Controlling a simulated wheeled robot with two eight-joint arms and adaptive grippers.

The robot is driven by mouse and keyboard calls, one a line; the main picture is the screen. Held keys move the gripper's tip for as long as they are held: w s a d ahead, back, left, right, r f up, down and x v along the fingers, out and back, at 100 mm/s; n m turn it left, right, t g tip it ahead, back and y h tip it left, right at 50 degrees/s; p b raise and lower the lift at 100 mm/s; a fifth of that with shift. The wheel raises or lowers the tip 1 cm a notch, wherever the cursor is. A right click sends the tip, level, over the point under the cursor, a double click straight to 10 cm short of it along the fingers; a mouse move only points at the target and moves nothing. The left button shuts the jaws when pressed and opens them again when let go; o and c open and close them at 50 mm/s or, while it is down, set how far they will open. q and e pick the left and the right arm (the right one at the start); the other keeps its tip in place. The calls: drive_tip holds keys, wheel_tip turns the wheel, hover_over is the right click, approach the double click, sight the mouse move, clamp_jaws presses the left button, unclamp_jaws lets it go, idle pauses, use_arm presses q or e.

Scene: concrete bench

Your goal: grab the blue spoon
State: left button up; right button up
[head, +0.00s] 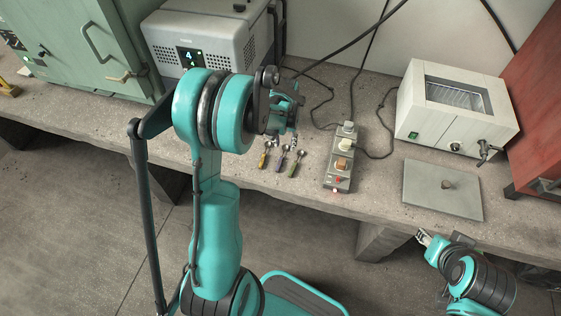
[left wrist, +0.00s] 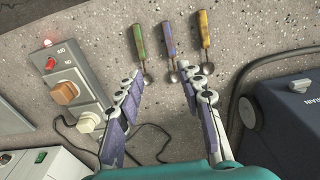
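Three spoons lie side by side on the concrete bench. The blue spoon (left wrist: 170,40), with a violet-blue handle, is in the middle in the left wrist view; it also shows in the head view (head: 280,162). The green spoon (left wrist: 139,42) is to its left and the yellow spoon (left wrist: 204,30) to its right. My left gripper (left wrist: 164,73) is open and empty. Its fingers are apart on either side of the blue spoon's bowl end in the picture; the height above the bench is unclear. My right gripper (head: 424,238) is low at the right, away from the spoons; its opening is unclear.
A grey switch box (head: 340,165) with coloured buttons stands right of the spoons, with cables behind it. A flat grey plate (head: 440,200) and a cream box device (head: 458,108) are farther right. A grey machine (head: 205,45) stands behind my left arm.

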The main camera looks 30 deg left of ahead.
use_arm(q)
drive_tip(key=b, duration=0.1)
hover_over(280, 162)
drive_tip(key=shift+g, duration=0.4)
drive_tip(key=f, duration=0.6)
drive_tip(key=shift+w+f, duration=0.3)
drive_tip(key=shift+f, duration=0.1)
wheel_tip(280, 162, down, 6)
drive_tip(key=b, duration=0.2)
drive_tip(key=shift+s+r+b, duration=0.15)
drive_tip(key=shift+b, duration=0.25)
drive_tip(key=shift+r, duration=0.15)
clamp_jaws()
